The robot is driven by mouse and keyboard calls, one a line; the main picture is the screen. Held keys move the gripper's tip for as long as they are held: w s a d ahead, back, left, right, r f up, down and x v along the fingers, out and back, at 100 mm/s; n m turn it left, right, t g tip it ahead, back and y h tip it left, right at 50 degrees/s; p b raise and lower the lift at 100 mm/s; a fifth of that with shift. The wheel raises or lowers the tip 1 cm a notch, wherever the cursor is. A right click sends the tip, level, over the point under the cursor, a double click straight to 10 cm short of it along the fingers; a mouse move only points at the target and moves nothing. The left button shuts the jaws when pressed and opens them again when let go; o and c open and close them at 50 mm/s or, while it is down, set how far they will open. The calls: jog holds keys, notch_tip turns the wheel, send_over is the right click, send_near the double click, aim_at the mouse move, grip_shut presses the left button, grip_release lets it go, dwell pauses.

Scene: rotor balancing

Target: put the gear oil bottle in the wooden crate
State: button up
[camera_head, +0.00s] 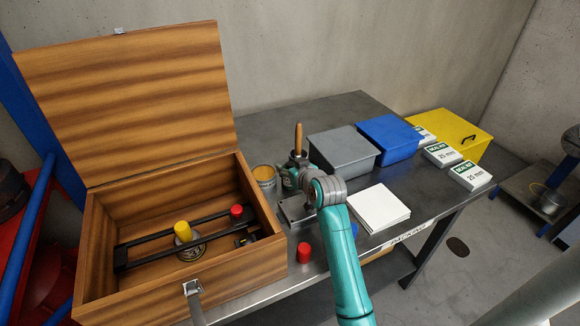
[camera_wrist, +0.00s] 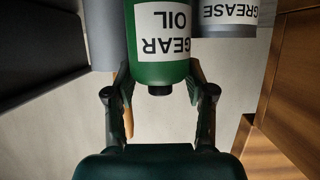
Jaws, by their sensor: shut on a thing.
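The gear oil bottle (camera_wrist: 145,60) is green with a white label and a black cap. In the wrist view it stands between the fingers of my gripper (camera_wrist: 160,92), which is shut on it; its label reads upside down there. In the head view my gripper (camera_head: 289,178) is over the table just right of the wooden crate, and my arm hides most of the bottle. The wooden crate (camera_head: 97,262) is the large box at the left with its lid raised. It holds a black rail frame, a yellow-topped item and a red-topped item.
A grease can (camera_head: 264,172) stands close to the bottle; its label (camera_wrist: 230,12) shows in the wrist view. A grey bin (camera_head: 343,148), a blue bin (camera_head: 388,135) and a white pad (camera_head: 378,208) are to the right. A red item (camera_head: 304,252) stands near the front edge.

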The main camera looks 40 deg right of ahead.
jog(key=shift+f, duration=0.15)
jog(key=o, duration=1.3)
